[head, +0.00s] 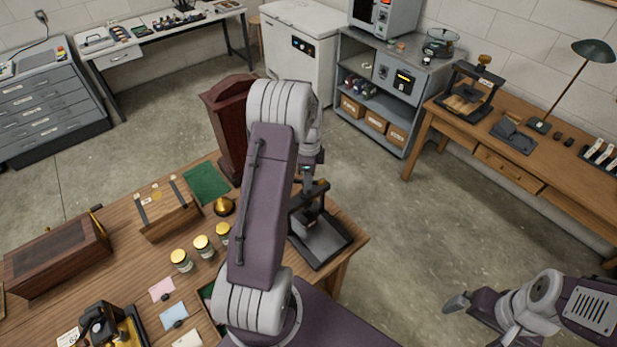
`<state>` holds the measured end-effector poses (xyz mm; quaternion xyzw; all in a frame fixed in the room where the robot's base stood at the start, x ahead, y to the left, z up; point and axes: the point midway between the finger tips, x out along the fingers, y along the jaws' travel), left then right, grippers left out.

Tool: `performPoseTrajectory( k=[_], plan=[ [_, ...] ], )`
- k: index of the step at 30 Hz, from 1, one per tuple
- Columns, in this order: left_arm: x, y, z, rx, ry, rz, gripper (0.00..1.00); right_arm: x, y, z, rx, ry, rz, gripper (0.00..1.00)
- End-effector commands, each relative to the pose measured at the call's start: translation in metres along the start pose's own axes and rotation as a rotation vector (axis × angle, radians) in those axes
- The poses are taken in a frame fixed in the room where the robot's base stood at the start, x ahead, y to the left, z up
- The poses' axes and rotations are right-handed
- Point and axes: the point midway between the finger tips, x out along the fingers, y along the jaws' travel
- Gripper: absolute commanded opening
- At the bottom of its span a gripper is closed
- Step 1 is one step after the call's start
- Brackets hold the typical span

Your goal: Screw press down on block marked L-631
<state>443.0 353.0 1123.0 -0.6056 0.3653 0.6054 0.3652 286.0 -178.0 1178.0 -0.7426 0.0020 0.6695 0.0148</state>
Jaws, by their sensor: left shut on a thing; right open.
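A small black screw press (326,248) stands at the right end of the near wooden table, with a flat dark base and an upright frame. A dark block seems to sit under its screw, but no marking such as L-631 can be read. My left gripper (309,178) points down over the press and is shut on the top of its screw; my own arm hides part of the grip and the press's left side. My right gripper (457,302) is open and empty, low at the right over bare floor, away from both tables.
Another press (468,92) stands on the right bench. The floor between is clear.

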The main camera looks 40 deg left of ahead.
Motion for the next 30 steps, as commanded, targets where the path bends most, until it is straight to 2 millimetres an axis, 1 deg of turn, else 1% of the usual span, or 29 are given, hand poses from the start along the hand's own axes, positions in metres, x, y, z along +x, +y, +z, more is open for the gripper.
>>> performPoseTrajectory(
  k=[30],
  plan=[
    [-0.0013, 0.0075, 0.0049, 0.953, -0.002, -0.004, 0.0, 0.0018, 0.0, 0.0002, 0.0, 0.0, 0.0, 1.0]
  ],
)
